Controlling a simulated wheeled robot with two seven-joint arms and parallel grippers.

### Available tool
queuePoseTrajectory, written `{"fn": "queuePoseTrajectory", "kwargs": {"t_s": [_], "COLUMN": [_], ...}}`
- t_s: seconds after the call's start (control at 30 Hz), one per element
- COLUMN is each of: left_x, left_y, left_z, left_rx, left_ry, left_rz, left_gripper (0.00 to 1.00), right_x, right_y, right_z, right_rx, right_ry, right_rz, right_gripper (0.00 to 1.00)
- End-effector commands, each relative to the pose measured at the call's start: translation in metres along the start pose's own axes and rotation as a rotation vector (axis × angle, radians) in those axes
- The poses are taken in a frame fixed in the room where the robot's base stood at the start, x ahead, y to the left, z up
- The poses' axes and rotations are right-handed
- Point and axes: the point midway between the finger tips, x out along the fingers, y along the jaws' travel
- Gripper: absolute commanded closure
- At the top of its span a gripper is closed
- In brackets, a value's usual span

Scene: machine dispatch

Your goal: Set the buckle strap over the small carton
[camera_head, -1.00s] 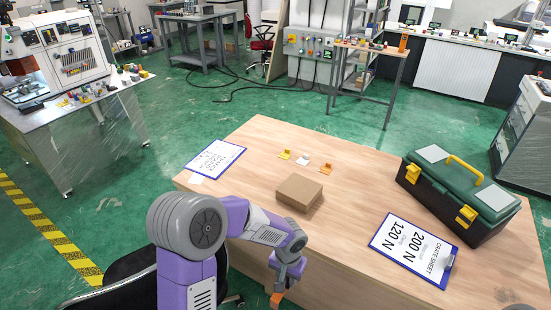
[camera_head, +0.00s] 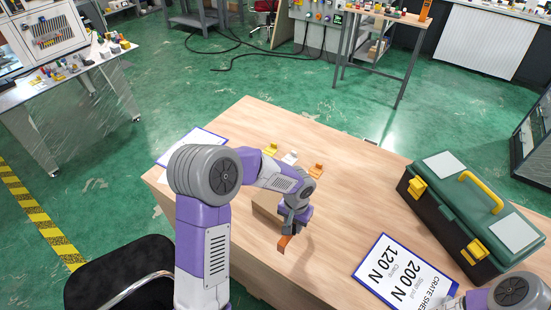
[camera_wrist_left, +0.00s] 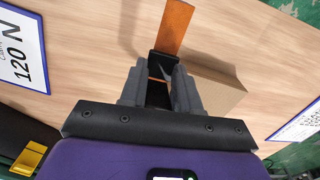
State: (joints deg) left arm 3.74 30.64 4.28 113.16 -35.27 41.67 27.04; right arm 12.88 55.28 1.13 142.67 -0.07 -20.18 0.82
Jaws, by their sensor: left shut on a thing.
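My left gripper (camera_head: 290,228) is over the wooden table, shut on an orange strap with a black buckle part (camera_head: 285,242). In the left wrist view the orange strap (camera_wrist_left: 173,28) points away from the jaws (camera_wrist_left: 160,88), its black part between the fingers. The small brown carton (camera_head: 265,216) stands on the table just left of the gripper in the head view, partly hidden by my left arm. In the left wrist view the carton (camera_wrist_left: 220,93) is right beside the fingers, partly covered by them. The strap is beside the carton, not over it. My right gripper is not in view.
A green and black toolbox (camera_head: 470,215) stands at the table's right. A crate sheet clipboard (camera_head: 405,275) lies in front of it, another clipboard (camera_head: 187,146) at the far left. Yellow (camera_head: 270,149), white (camera_head: 290,158) and orange (camera_head: 317,171) small pieces lie behind the carton.

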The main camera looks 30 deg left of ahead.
Motion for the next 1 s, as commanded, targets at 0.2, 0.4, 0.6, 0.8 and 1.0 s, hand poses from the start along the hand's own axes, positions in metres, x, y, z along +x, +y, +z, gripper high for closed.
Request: {"fn": "queuePoseTrajectory", "kwargs": {"t_s": [0.2,0.4,0.6,0.8,1.0], "left_x": [-0.030,-0.045,-0.049,-0.049,-0.049], "left_y": [-0.057,-0.115,-0.151,-0.160,-0.160], "left_z": [-0.068,-0.107,-0.121,-0.124,-0.124], "left_rx": [0.014,0.026,0.033,0.036,0.036], "left_ry": [0.000,-0.005,-0.008,-0.007,-0.007], "left_rz": [-0.005,0.003,0.012,0.014,0.013], "left_gripper": [1.00,1.00,1.00,1.00,1.00], "right_x": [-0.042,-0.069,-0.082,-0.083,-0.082], "right_y": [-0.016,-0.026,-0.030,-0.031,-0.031], "right_z": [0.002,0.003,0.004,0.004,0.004], "right_rx": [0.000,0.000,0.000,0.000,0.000], "right_ry": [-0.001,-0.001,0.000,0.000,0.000], "right_rz": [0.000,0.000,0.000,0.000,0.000], "right_gripper": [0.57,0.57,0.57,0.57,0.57]}}
